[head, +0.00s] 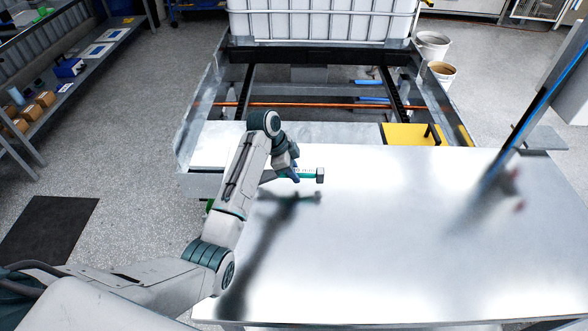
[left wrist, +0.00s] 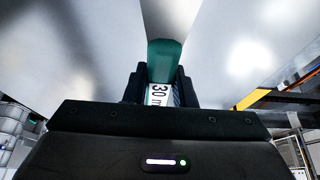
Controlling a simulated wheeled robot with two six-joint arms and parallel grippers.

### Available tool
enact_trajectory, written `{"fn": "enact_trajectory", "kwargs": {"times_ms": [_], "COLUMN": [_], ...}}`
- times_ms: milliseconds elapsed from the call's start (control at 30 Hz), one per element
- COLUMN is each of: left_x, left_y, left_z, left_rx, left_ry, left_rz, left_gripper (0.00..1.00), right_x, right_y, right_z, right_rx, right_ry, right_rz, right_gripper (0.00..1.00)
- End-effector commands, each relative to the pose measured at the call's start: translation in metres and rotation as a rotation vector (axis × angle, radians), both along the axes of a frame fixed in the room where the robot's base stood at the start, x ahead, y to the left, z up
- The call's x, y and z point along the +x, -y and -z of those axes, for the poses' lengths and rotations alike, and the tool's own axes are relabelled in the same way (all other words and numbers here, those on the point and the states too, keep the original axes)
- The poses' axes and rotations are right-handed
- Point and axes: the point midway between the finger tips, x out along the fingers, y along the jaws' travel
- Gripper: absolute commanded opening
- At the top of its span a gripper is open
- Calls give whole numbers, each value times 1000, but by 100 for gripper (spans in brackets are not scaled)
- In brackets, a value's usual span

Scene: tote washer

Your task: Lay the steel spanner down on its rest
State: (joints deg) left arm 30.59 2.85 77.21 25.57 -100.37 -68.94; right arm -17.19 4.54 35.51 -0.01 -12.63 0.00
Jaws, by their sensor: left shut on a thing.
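My left gripper (head: 293,174) is above the left back part of the bright metal table. It is shut on the spanner (head: 309,174), which lies roughly level and sideways, with a green grip and a dark block-like end to the right. A shadow below it shows it held clear of the top. I cannot pick out the spanner's rest. My right gripper is not in view.
The metal table (head: 400,240) is mostly bare. A yellow plate (head: 405,134) with a black handle is at its back edge. A post (head: 535,115) stands at the right. Behind is a frame with a white caged tank (head: 320,22); buckets (head: 441,72) stand behind right.

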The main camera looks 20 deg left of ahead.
Motion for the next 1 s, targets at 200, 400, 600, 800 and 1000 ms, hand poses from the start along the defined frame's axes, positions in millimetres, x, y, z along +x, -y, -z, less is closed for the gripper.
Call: {"fn": "enact_trajectory", "kwargs": {"times_ms": [200,400,600,800,1000], "left_x": [0,0,0,0,0], "left_y": [0,0,0,0,0], "left_z": [5,4,6,13,22], "left_rx": [-1,-1,-1,0,0], "left_ry": [1,1,1,-1,0], "left_rz": [0,0,0,0,0], "left_gripper": [0,0,0,0,0], "right_x": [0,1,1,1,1], "right_y": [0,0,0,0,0], "right_z": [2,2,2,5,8], "right_rx": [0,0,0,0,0], "right_ry": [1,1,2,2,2], "right_rz": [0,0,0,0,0], "right_gripper": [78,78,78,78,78]}}
